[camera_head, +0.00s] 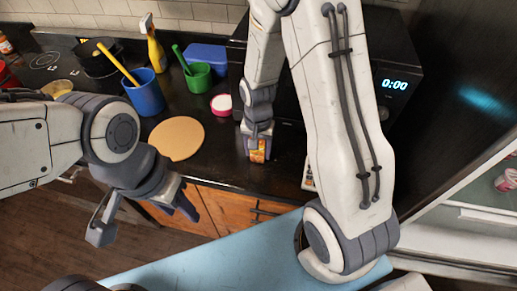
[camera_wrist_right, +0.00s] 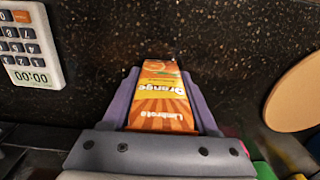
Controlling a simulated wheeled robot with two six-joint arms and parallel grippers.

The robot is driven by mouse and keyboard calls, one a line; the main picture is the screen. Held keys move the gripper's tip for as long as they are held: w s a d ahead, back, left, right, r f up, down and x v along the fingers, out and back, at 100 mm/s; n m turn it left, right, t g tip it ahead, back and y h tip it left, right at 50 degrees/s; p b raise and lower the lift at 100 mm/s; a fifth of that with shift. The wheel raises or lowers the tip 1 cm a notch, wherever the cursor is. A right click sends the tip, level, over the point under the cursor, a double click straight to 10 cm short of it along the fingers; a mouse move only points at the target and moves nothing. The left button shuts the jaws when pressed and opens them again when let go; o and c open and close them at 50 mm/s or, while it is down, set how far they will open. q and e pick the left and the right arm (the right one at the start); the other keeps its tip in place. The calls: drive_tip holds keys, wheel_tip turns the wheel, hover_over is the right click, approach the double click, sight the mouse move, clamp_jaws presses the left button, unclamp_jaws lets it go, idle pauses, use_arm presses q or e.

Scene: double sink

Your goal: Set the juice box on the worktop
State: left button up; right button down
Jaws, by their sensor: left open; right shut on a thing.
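The juice box (camera_head: 257,152) is a small orange carton held in my right gripper (camera_head: 257,148), low at the worktop (camera_head: 230,165) near its front edge. In the right wrist view the orange carton (camera_wrist_right: 160,95) sits between the two fingers of the right gripper (camera_wrist_right: 165,95), which are shut on it. Whether its base touches the dark speckled worktop (camera_wrist_right: 110,35) is hard to tell. My left gripper (camera_head: 145,220) is open and empty, in front of the worktop's wooden cabinets.
A round tan board (camera_head: 177,138) lies left of the box. A calculator-like device (camera_wrist_right: 28,45) lies beside the box. Bare worktop surrounds the box.

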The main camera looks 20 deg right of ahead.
drive_tip(key=shift+c, duration=0.8)
unclamp_jaws()
drive_tip(key=shift+f, duration=0.15)
wheel_tip(320, 180, up, 12)
drive_tip(key=shift+f+b, duration=0.25)
drive_tip(key=shift+b, duration=0.15)
drive_tip(key=shift+a+r, duration=0.1)
drive_tip(key=shift+r, duration=0.25)
drive_tip(key=s+a+r+n, duration=0.2)
drive_tip(key=s+a+n, duration=0.4)
drive_tip(key=s, duration=0.3)
drive_tip(key=s+a+r+n+y, duration=0.1)
drive_tip(key=s+a+r+n, duration=0.1)
drive_tip(key=s+a+n, duration=0.4)
drive_tip(key=s+n, duration=0.2)
drive_tip(key=s, duration=0.1)
drive_tip(key=shift+s+r, duration=0.15)
drive_tip(key=shift+s, duration=0.1)
